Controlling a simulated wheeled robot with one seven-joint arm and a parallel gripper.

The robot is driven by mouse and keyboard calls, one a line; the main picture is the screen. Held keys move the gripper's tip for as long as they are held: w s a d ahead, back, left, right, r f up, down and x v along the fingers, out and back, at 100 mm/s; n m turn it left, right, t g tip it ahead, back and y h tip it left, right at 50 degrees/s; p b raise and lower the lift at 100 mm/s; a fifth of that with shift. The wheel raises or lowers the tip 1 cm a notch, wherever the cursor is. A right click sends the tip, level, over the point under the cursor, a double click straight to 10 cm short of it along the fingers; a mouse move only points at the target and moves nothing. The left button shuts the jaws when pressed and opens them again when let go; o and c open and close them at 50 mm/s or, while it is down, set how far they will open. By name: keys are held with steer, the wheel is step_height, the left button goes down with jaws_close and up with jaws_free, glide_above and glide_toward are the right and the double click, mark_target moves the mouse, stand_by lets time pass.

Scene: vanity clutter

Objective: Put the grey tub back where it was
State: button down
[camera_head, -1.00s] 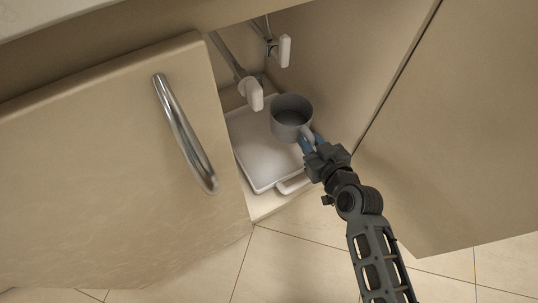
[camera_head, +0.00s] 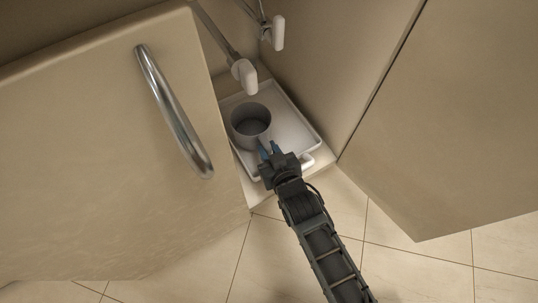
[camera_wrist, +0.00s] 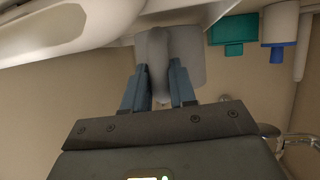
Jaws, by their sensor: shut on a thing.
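The grey tub (camera_head: 250,122) is a round, mug-like cup with a handle. In the head view it is over the left part of the white tray (camera_head: 290,125) inside the open cabinet. I cannot tell whether it touches the tray. My gripper (camera_head: 268,152) is shut on the tub's handle from the front. In the wrist view the tub (camera_wrist: 190,55) shows beyond my gripper (camera_wrist: 160,84), with its handle between the two blue fingers. The tub's underside and the tray under it are hidden.
Two pipes with white valve handles (camera_head: 245,76) (camera_head: 278,34) hang behind the tub. The open left door (camera_head: 110,150) with its metal handle and the right door (camera_head: 440,130) flank the opening. The tray's right part is bare.

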steer(key=shift+f+b, duration=0.45)
steer(key=shift+f, duration=0.8)
steer(key=shift+f, duration=0.15)
steer(key=c, duration=0.9)
jaws_free()
steer(key=shift+s+d+r+p, duration=0.1)
steer(key=shift+s+r+p, duration=0.15)
steer(key=shift+r+p, duration=0.05)
steer(key=p+v, duration=0.4)
steer(key=v, duration=0.7)
steer(key=shift+s+d+r+p, duration=0.1)
steer(key=shift+s+d+p, duration=0.05)
steer(key=shift+p, duration=0.15)
